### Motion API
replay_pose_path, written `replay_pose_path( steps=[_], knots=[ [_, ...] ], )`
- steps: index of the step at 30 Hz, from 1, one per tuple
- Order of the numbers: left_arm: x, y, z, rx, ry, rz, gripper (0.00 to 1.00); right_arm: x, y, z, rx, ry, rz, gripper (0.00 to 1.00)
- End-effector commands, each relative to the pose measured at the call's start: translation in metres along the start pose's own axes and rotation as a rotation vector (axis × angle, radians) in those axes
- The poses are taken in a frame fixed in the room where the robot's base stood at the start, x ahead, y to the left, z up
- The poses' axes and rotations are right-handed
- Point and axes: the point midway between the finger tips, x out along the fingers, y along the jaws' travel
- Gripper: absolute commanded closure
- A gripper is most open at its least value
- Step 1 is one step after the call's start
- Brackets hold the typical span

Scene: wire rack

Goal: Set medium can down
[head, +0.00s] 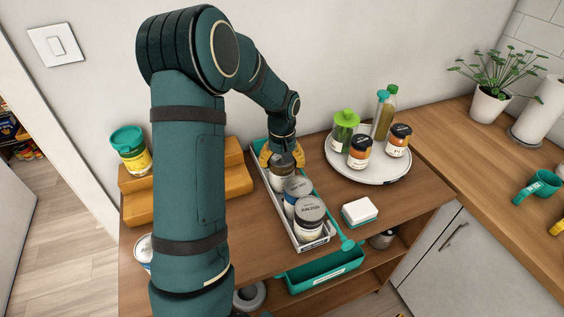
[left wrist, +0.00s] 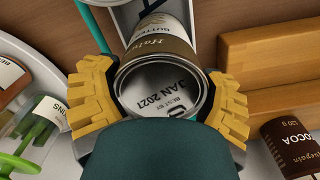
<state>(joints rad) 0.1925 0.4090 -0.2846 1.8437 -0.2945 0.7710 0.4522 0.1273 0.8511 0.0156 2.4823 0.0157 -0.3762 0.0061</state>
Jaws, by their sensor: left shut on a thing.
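My left gripper (head: 282,158) is over the far end of the narrow wire rack (head: 309,243). Its yellow fingers are shut on a can (head: 283,174) with a grey lid. In the left wrist view the can (left wrist: 160,88) sits between the two fingers (left wrist: 158,100), its lid, printed with a date, facing the camera. It has a brown band and a white label. I cannot tell whether the held can touches the rack floor.
A round white tray (head: 368,172) with jars and bottles stands right of the rack. A white box (head: 359,212) and a teal bin (head: 320,271) are near the front. A wooden step shelf (head: 137,205) with a yellow-labelled jar (head: 133,157) is at left.

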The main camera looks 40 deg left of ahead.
Motion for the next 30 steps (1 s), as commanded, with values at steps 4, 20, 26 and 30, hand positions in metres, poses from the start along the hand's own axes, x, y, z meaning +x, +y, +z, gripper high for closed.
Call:
replay_pose_path(
  steps=[4, 20, 26, 30],
  knots=[
    [-0.001, 0.000, 0.000, 0.000, 0.001, 0.001, 0.67, 0.000, 0.000, 0.000, 0.000, 0.000, 0.000, 0.00],
    [0.005, 0.000, 0.000, 0.000, 0.001, 0.000, 0.67, 0.004, 0.001, 0.001, 0.000, 0.000, 0.000, 0.00],
    [0.012, 0.000, 0.000, 0.000, 0.001, 0.001, 0.67, 0.008, 0.003, 0.001, 0.000, 0.000, 0.000, 0.00],
    [0.011, 0.000, 0.000, 0.000, 0.002, 0.001, 0.67, 0.007, 0.003, 0.001, 0.000, 0.000, 0.000, 0.00]
  ],
)
